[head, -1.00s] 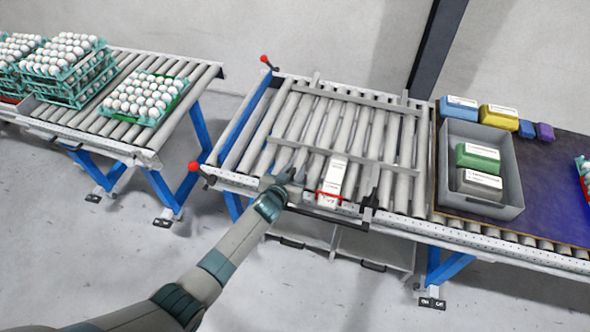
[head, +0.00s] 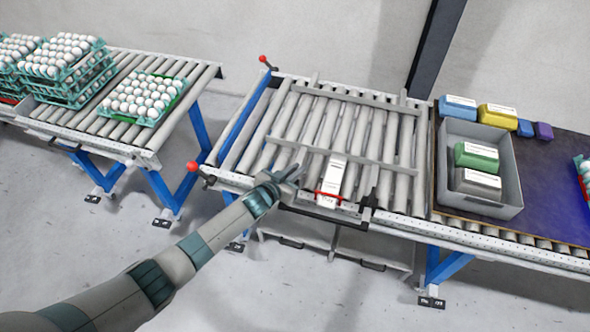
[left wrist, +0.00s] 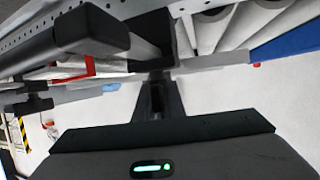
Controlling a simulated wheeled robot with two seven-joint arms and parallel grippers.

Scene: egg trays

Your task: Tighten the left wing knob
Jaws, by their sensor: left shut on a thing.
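My left gripper (head: 290,175) is at the front rail of the middle roller table, left of the white labelled box with a red band (head: 332,183). In the left wrist view its dark fingers (left wrist: 158,97) are together, below a black bracket (left wrist: 150,38) on the rail. It is shut on the left wing knob, which is mostly hidden between the fingers and behind the gripper. A black T-shaped handle (left wrist: 30,105), perhaps the other knob, shows at the left of the wrist view. My right gripper is not in view.
A grey guide frame (head: 345,160) lies over the rollers. A red-tipped lever (head: 193,167) stands left of my gripper. A black bar (left wrist: 85,30) sticks out close by in the wrist view. A grey bin (head: 512,165) stands at right; egg trays (head: 140,100) are at left.

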